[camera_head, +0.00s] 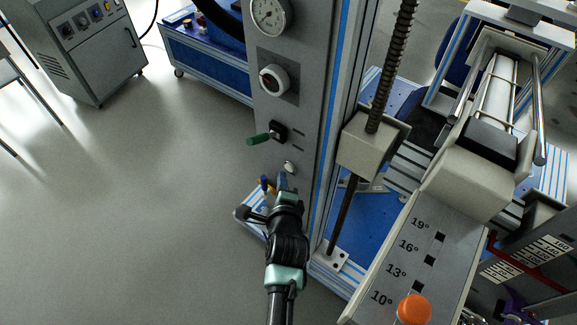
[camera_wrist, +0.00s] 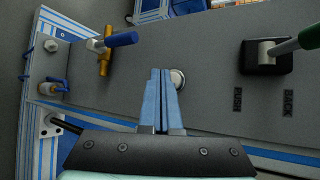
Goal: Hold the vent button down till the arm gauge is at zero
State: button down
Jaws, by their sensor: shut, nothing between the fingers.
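A round silver button (camera_head: 289,167) sits on the grey panel, below a green-handled lever; I take it for the vent button. It also shows in the wrist view (camera_wrist: 178,79), partly hidden behind my fingertips. My gripper (camera_head: 282,178) is shut and empty, its blue fingers together. The fingertips (camera_wrist: 161,72) are right beside the button's edge and overlap it in the wrist view; I cannot tell if they touch it. A round white-faced gauge (camera_head: 270,14) is at the panel's top, cut by the picture edge; its needle is too small to read.
The green-handled lever (camera_head: 268,136) is just above the button, with PUSH and BACK labels near it. A white-rimmed dial (camera_head: 273,80) is higher up. A blue-handled brass valve (camera_wrist: 112,42) is close by. A threaded column (camera_head: 388,75) stands right.

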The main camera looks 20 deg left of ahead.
jog(key=s+p, duration=0.1)
jog(key=s+a+p, duration=0.1)
jog(key=s+p, duration=0.2)
jog(key=p, duration=0.1)
jog(key=shift+s+a, duration=0.4)
dwell(0.3)
